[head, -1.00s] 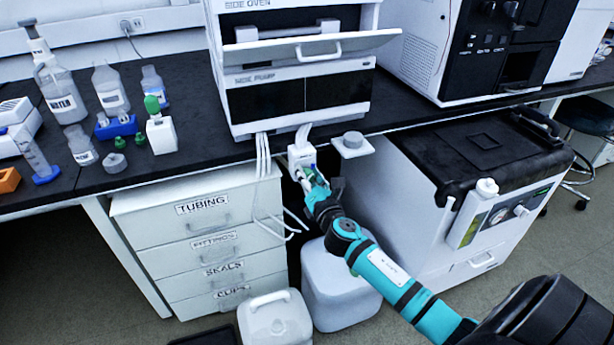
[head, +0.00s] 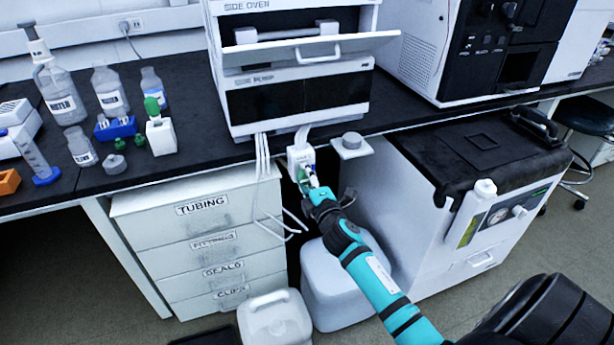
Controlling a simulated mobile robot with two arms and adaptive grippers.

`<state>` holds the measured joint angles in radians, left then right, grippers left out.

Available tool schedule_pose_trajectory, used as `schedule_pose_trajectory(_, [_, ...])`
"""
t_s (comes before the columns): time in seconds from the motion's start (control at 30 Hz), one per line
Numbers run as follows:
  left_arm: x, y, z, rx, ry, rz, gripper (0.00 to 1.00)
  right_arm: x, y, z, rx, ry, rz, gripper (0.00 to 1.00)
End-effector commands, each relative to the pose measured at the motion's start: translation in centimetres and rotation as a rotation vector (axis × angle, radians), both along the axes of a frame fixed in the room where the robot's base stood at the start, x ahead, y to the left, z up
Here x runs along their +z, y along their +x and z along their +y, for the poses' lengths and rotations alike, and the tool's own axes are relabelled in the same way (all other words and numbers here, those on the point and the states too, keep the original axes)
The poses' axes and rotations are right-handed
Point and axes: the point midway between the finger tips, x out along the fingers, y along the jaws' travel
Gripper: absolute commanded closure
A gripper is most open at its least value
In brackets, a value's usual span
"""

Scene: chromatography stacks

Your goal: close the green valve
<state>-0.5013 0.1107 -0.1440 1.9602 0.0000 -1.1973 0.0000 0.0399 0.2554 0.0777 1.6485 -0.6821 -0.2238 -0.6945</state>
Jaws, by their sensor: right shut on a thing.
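A small white valve block (head: 301,156) hangs at the bench's front edge below the pump. A green valve handle (head: 303,174) shows just under it, partly hidden by my right gripper. My right gripper (head: 311,183) is at the block's lower face, shut on the green valve, with its fingers small and partly hidden. My teal right arm reaches up to it from the lower right. My left gripper is out of view.
A white bracket with a grey round knob (head: 352,141) is close to the right of the block. Pale tubes (head: 264,185) hang to the left. A white jug (head: 342,285) stands below, and a drawer cabinet (head: 200,235) is at left. A green-topped white block (head: 160,135) stands on the bench.

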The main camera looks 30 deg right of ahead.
Motion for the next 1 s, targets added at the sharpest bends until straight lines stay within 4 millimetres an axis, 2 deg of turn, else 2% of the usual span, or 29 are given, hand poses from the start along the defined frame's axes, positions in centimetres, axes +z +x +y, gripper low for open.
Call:
schedule_pose_trajectory(0.67, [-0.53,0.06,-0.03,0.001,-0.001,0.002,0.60,-0.09,-0.02,-0.13,-0.003,0.063,-0.013,0.94])
schedule_pose_trajectory(0.7, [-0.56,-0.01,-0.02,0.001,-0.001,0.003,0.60,-0.09,-0.02,-0.13,-0.003,0.063,-0.013,0.60])
schedule_pose_trajectory(0.87, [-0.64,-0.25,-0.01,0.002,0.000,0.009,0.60,-0.09,-0.02,-0.09,-0.002,0.061,-0.014,0.39])
schedule_pose_trajectory(1.0, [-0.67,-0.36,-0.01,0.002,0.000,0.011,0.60,-0.08,-0.02,-0.07,-0.001,0.061,-0.014,0.39])
